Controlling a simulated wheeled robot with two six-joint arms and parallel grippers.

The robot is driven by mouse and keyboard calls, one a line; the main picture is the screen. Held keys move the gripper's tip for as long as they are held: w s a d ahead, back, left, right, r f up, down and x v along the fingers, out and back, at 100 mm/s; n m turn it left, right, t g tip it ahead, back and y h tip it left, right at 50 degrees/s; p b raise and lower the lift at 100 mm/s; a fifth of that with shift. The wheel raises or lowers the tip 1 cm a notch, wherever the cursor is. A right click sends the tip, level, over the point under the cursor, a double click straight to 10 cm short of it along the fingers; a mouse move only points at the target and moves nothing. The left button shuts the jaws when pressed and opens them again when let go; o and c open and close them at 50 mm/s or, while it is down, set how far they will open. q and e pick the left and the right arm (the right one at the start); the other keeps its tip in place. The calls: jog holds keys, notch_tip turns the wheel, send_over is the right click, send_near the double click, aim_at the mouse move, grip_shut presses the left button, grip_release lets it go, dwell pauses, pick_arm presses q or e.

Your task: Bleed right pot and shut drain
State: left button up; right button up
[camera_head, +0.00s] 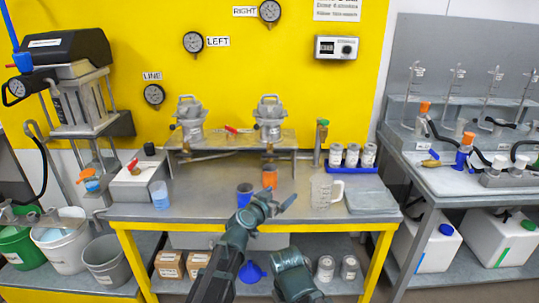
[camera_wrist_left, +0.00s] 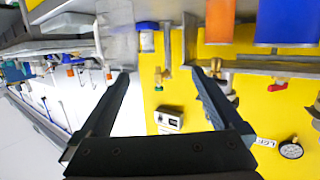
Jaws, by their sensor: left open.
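The right pot (camera_head: 269,118), a clamped metal vessel, stands upright on the raised metal shelf below the RIGHT gauge (camera_head: 270,11). The left pot (camera_head: 190,115) stands beside it. A valve with a red handle (camera_head: 231,129) sits between the pots; a red handle also shows in the left wrist view (camera_wrist_left: 278,87), near a brass-coloured fitting (camera_wrist_left: 225,92). I cannot tell the drain's position. My left gripper (camera_head: 280,203) is open and empty over the table front, below and apart from the right pot. My right gripper is not visible.
A blue cup (camera_head: 244,195) and orange cup (camera_head: 269,177) stand near my left gripper. A clear jug (camera_head: 326,190) and grey tray (camera_head: 372,199) lie to the right. A green-topped pipe (camera_head: 321,143) rises beside the shelf. The table's left front is mostly clear.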

aim_at(270, 153)
pick_arm(q)
jog(key=w+a+r+n+t+y, duration=0.3)
jog(key=w+r+n+t+y, duration=0.1)
jog(key=w+y, duration=0.3)
jog(key=shift+r+n+t+y, duration=0.3)
jog(key=shift+r+n, duration=0.1)
jog(key=shift+n, duration=0.3)
jog(key=shift+w, duration=0.2)
jog(key=w, duration=1.3)
jog(key=shift+w, duration=0.35)
jog(key=c, duration=1.2)
